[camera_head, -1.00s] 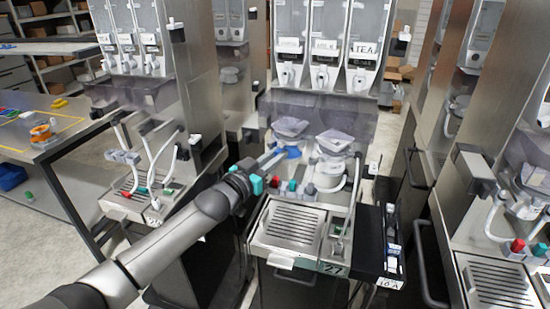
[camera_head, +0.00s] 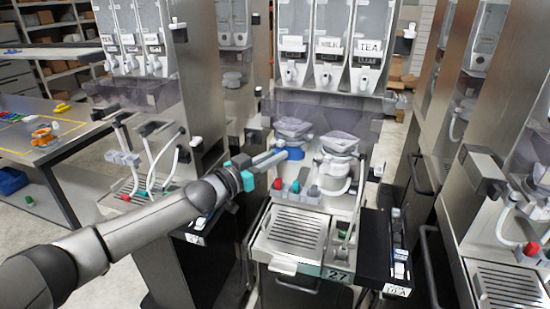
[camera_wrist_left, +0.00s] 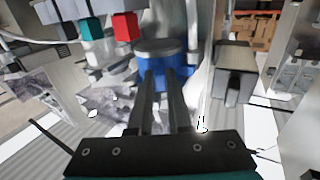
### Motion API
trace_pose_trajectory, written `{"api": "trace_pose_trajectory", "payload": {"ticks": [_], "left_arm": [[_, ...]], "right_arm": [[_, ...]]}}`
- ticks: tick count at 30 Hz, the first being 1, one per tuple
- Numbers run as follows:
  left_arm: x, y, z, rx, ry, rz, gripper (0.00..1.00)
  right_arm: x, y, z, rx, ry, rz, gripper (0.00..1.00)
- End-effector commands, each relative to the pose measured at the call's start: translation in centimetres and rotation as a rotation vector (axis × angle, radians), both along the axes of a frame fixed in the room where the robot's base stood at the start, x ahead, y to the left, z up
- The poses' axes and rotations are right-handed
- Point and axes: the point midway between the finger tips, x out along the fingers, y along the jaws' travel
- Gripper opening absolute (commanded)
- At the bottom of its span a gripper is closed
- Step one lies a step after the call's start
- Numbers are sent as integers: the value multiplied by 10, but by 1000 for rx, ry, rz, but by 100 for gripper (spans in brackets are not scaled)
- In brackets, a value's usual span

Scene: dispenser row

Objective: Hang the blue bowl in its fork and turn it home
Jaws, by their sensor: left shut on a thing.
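The blue bowl (camera_head: 295,154) is on the middle machine, just under the left grey hopper-like top (camera_head: 293,129). In the left wrist view the bowl (camera_wrist_left: 165,72) shows blue below a grey rim or cap. My left gripper (camera_head: 279,157) comes in from the left and is shut on the bowl's near side; its two fingers (camera_wrist_left: 163,88) reach the bowl in the wrist view. The fork is hidden behind the bowl and fingers, so I cannot tell how the bowl sits in it. My right gripper is not in view.
The slotted drip tray (camera_head: 297,228) in front is clear. Similar machines stand close on both sides.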

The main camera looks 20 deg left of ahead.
Motion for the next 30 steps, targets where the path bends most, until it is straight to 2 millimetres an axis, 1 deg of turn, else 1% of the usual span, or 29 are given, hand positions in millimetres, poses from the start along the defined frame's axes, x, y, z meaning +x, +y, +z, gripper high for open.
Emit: {"api": "trace_pose_trajectory", "payload": {"ticks": [5,15,25,26,30], "left_arm": [[1,0,2,0,-5,-5,0],[3,3,1,1,-6,-77,0],[3,4,1,-1,-3,-88,0],[3,4,1,-1,-3,-88,19],[3,4,1,0,-2,-88,34]], "right_arm": [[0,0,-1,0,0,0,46],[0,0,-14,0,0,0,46],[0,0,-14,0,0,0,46],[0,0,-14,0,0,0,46],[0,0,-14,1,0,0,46]]}}
